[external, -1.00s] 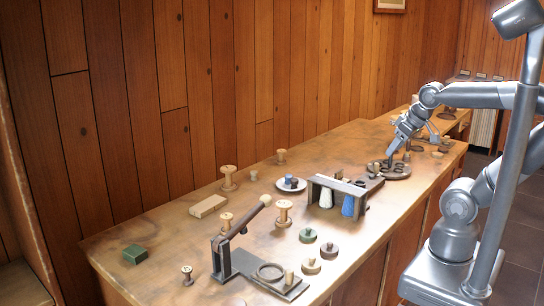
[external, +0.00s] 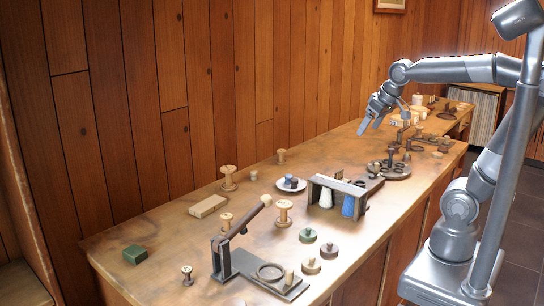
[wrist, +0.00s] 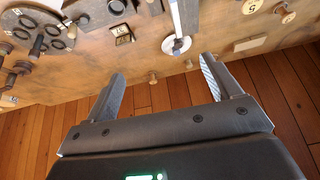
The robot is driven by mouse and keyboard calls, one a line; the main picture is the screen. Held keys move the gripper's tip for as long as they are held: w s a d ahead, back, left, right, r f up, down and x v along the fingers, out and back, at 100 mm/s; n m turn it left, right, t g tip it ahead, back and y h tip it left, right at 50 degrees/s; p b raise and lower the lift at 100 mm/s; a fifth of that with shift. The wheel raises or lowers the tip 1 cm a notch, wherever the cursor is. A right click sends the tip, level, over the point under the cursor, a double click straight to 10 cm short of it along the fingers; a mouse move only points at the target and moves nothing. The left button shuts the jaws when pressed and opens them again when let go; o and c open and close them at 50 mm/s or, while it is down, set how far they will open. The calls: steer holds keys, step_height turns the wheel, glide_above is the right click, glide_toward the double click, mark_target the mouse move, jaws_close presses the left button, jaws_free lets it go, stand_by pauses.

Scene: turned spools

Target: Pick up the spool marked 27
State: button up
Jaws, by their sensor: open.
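I cannot read the number 27 on any spool in these frames. My gripper (external: 369,123) is raised above the far part of the bench, open and empty. In the wrist view my gripper (wrist: 162,72) has its two fingers wide apart, with nothing between them.
A round dark stand with pegs and rings (external: 396,171) sits toward the bench's far end. A dark rack (external: 338,186) holds a white and a blue cone. A lever press (external: 238,262), a green box (external: 135,254) and a wooden block (external: 208,206) stand nearer.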

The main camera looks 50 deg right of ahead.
steer(key=w+a+r, duration=0.2)
steer(key=w+a, duration=0.1)
steer(key=w, duration=1)
steer(key=m, duration=0.2)
glide_above(226, 169)
steer(key=s, duration=0.4)
step_height(226, 169, down, 16)
steer(key=shift+g+h, duration=0.4)
steer(key=x, duration=1.1)
steer(key=shift+a+f, duration=0.35)
steer(key=shift+a, duration=0.05)
steer(key=c, duration=1.1)
